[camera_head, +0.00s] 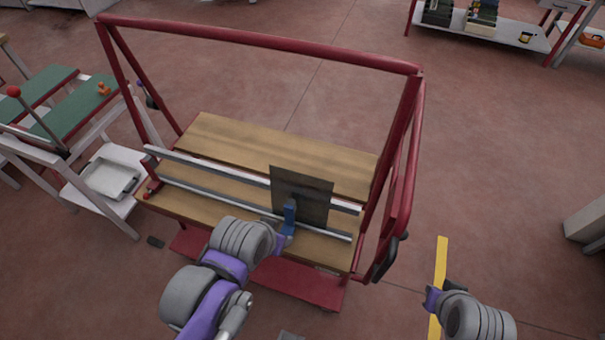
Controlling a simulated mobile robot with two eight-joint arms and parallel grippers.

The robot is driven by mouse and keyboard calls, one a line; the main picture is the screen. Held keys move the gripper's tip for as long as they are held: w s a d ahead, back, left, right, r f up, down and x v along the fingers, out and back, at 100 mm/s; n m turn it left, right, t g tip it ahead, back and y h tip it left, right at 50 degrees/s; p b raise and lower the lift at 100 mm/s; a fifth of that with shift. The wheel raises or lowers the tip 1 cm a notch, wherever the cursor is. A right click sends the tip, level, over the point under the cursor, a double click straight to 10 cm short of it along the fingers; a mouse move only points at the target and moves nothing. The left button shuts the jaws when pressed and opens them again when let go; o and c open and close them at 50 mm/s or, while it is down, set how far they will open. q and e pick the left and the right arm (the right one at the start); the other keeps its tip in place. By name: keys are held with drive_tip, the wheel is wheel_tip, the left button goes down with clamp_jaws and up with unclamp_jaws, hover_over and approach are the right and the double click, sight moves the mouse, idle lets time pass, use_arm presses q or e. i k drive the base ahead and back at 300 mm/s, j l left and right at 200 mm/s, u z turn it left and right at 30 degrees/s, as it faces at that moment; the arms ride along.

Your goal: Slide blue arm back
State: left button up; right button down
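The blue arm (290,212) stands upright on the front rail of the wooden bench, toward its right side. A dark square glass sheet (301,191) stands upright behind it. My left gripper (284,238) is at the lower part of the blue arm, at the bench's front. Its fingers are partly hidden by my wrist, so I cannot tell whether they grip the arm. My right gripper (440,293) is away to the right of the bench, over the floor.
The red-framed bench (220,147) has two metal rails (210,172) along it. Its tall red bar (250,38) crosses above the back. A side table with a white tray (110,178) stands left. The right floor is open.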

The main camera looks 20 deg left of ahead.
sight(289, 228)
drive_tip(key=k+j, duration=0.95)
drive_tip(key=j+u, duration=0.05)
